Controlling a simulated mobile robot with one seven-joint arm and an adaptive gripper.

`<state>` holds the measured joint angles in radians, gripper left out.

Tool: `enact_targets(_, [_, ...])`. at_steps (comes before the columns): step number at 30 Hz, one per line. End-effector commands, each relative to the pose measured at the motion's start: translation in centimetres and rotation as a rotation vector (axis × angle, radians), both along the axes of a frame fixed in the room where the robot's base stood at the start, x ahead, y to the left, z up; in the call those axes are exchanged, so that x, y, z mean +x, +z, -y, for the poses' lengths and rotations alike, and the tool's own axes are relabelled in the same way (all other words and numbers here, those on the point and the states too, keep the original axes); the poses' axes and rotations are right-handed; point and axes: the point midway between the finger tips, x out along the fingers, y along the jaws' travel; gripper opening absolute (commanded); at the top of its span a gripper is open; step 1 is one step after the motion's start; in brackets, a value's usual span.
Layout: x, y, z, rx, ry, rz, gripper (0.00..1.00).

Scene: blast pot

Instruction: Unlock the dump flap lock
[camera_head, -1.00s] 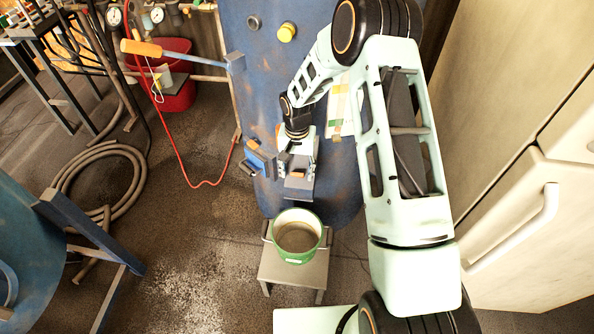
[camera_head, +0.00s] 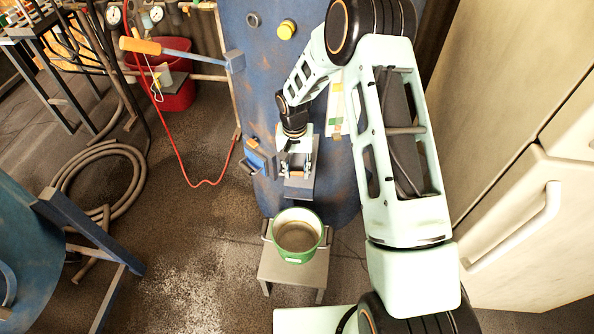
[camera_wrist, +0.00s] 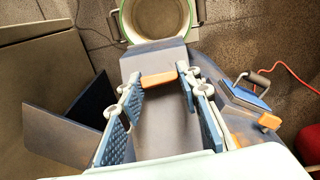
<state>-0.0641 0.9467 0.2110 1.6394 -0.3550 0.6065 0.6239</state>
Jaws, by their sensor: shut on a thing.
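An orange bar (camera_wrist: 158,79) lies across the grey chute-like plate (camera_wrist: 160,125) on the front of the blue pot (camera_head: 335,185). I take the bar to be the flap lock's handle, though no label confirms this. My gripper (camera_wrist: 160,84) has its two blue-padded fingers on either side of the bar and is shut on it, the bar spanning the gap between the tips. In the head view my gripper (camera_head: 298,168) is over the grey plate, and its fingers mostly hide the bar.
A green-rimmed bucket (camera_head: 297,255) stands on a low stool (camera_head: 292,272) below the plate. A blue hatch with a dark handle (camera_head: 259,160) is just left of my gripper. A red hose (camera_head: 184,165) hangs further left. A pale cabinet (camera_head: 520,210) is at right.

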Motion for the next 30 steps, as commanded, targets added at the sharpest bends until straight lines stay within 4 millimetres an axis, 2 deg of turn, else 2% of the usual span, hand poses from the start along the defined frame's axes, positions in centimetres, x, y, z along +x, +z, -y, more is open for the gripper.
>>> enact_targets(30, [-0.85,-0.84,-0.57,-0.436,0.79,-0.085,0.07])
